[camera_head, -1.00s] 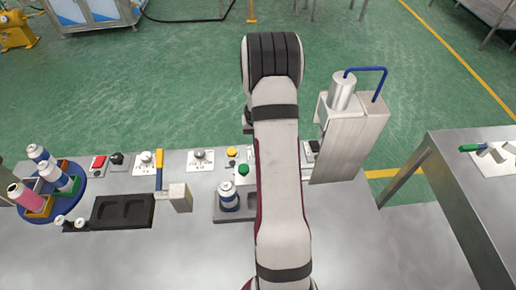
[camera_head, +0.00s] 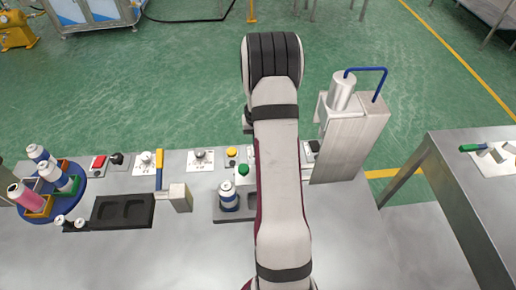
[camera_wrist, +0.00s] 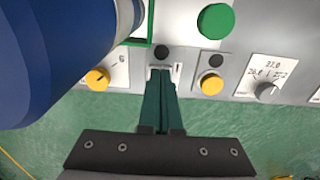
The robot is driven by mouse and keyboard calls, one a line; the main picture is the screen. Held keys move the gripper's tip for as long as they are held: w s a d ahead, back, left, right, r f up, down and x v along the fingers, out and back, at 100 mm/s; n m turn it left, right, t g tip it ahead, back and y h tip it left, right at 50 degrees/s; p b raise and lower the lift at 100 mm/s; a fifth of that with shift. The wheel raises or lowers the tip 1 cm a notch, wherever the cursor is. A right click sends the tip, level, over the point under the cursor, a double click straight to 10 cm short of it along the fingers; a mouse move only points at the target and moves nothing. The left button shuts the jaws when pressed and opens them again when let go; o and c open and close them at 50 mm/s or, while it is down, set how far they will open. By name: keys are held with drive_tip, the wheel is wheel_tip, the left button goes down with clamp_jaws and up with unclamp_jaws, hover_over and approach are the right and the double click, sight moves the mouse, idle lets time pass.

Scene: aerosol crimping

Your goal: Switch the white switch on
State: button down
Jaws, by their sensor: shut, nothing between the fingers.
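The white switch (camera_wrist: 154,72) sits on a small light panel in the wrist view, mostly covered by my fingertips. My gripper (camera_wrist: 161,78) has its dark green fingers shut together with nothing between them. Its tips are at the switch; whether they touch it I cannot tell. The switch's position, on or off, is hidden. In the head view my arm covers the gripper and most of this panel.
A yellow button (camera_wrist: 211,84), a green button (camera_wrist: 215,20), a dial (camera_wrist: 268,90) and a yellow knob (camera_wrist: 98,79) surround the switch. A large blue rounded body (camera_wrist: 50,55) fills the wrist view's left. A can (camera_head: 228,196) and a metal press (camera_head: 350,130) flank my arm.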

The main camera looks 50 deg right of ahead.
drive_tip(key=shift+f, duration=0.55)
wheel_tip(320, 180, up, 11)
drive_tip(key=shift+f, duration=0.2)
idle(0.8)
